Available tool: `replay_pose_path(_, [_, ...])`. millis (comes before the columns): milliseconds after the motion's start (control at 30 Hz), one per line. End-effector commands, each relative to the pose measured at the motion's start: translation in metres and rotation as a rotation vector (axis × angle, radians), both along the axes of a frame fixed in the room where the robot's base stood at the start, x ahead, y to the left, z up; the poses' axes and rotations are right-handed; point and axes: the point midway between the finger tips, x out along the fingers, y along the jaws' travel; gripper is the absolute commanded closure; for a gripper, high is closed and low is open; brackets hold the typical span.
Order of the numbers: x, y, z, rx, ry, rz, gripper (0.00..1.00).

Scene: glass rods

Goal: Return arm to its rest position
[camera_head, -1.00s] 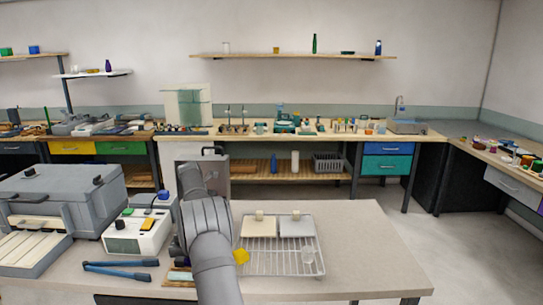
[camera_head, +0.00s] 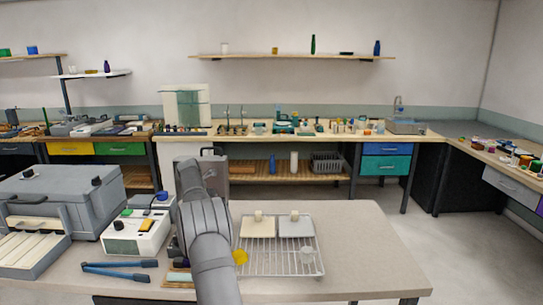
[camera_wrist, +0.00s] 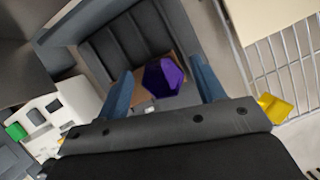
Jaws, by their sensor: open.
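My arm (camera_head: 209,240) rises from the front of the table in the head view, and it hides my gripper there. In the wrist view my gripper (camera_wrist: 161,68) shows two blue fingers standing apart. A purple faceted object (camera_wrist: 163,77) appears between them, over a brown patch and a dark grey ribbed holder (camera_wrist: 128,42). No finger is seen to close on the purple object; its distance from the fingers is hard to tell.
A wire rack (camera_head: 283,262) with two pale plates stands right of my arm, a yellow piece (camera_head: 240,257) at its edge. A white device (camera_head: 138,233), blue-handled tongs (camera_head: 120,267) and a large grey box (camera_head: 62,200) are on the left. The table's right side is clear.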

Motion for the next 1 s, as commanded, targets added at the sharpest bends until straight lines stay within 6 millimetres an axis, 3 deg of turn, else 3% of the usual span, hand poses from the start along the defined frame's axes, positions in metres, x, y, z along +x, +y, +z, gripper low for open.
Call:
replay_pose_path(67, [-0.001,0.000,-0.015,-0.002,0.004,0.001,0.38])
replay_pose_path(100, [-0.002,0.001,-0.011,0.000,-0.001,0.001,0.38])
replay_pose_path(667, [-0.045,0.012,0.095,0.000,-0.001,-0.001,0.38])
replay_pose_path(1000, [-0.019,0.004,0.028,-0.001,0.003,-0.001,0.38])
